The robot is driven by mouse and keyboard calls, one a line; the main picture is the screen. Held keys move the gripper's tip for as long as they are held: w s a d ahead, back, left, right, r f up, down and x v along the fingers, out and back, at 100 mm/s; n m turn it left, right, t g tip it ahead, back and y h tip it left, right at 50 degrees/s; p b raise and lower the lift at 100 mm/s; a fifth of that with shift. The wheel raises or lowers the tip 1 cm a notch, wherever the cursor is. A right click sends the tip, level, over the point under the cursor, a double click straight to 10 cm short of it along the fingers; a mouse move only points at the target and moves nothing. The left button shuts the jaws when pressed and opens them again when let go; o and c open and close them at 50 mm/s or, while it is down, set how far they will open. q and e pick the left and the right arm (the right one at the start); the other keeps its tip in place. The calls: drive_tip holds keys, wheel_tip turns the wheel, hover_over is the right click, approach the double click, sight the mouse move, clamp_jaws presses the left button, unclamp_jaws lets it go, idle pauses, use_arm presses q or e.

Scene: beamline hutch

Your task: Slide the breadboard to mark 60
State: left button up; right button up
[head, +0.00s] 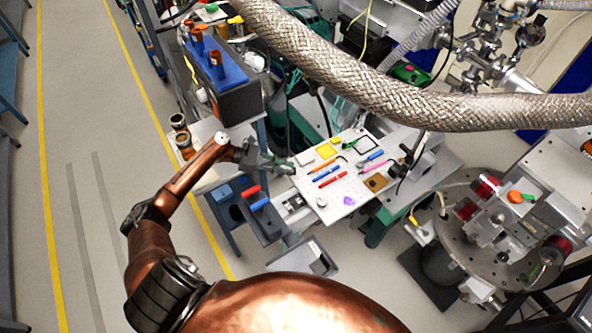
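The breadboard (335,206) is the white plate in the middle of the head view. Pens, small tools and coloured pieces lie on it. My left arm reaches in from the left, and its dark gripper (286,165) is at the plate's left edge, near the upper left corner. I cannot tell whether it touches the plate or whether its fingers are open or shut. No scale or mark 60 can be read at this size. My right gripper is not in view.
A thick braided hose (400,95) crosses above the bench. A blue-topped box (232,90) stands behind my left gripper. A tool tray with red and blue handles (258,205) is left of the plate. A round metal chamber (500,245) stands at right. The left floor is open.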

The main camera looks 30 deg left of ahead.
use_arm(q)
drive_tip(key=shift+x, duration=1.7)
clamp_jaws()
